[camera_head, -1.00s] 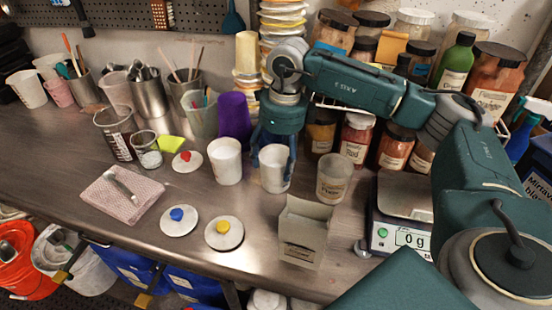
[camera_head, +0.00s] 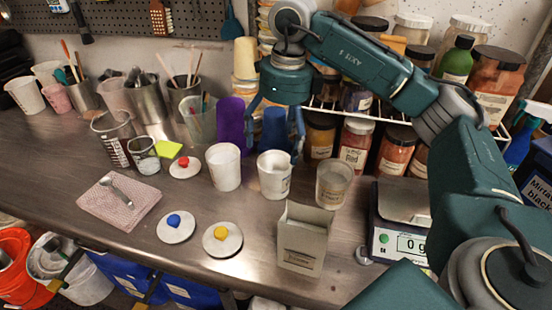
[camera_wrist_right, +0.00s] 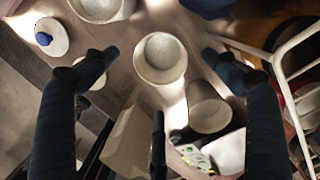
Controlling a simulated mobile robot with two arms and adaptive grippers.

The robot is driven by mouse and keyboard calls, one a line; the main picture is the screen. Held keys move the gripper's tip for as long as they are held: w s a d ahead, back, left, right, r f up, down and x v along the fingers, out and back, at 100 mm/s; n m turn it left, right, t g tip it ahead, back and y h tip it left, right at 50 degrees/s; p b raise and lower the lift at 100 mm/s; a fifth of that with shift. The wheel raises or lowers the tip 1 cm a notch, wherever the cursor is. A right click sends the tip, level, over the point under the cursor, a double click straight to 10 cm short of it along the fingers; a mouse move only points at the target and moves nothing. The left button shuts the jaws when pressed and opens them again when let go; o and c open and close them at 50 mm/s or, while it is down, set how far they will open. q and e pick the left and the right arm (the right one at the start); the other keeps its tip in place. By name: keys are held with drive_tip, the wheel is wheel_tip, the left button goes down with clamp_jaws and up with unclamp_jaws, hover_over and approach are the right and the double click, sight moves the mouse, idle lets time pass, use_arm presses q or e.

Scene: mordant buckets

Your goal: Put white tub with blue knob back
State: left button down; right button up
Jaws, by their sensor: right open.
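The lid with the blue knob (camera_head: 175,226) lies flat on the table, apart from any tub; it also shows at the left of the right wrist view (camera_wrist_right: 46,37). Two lidless white tubs stand upright, a left one (camera_head: 223,168) and a right one (camera_head: 273,178); I cannot tell which belongs to that lid. My right gripper (camera_head: 273,148) is open, pointing down above the right tub. In the right wrist view this tub (camera_wrist_right: 160,60) sits between the spread fingers, with pale contents or a pale inside. My left gripper is not in view.
Lids with a yellow knob (camera_head: 222,238) and a red knob (camera_head: 185,167) lie nearby. A translucent cup (camera_head: 333,186), an open box (camera_head: 303,238) and a scale (camera_head: 400,218) stand to the right. A spoon lies on a pink cloth (camera_head: 118,203).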

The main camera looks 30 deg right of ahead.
drive_tip(key=shift+s+d+r, duration=0.1)
drive_tip(key=shift+r, duration=0.85)
drive_tip(key=shift+s+d+r, duration=0.1)
drive_tip(key=shift+r, duration=0.85)
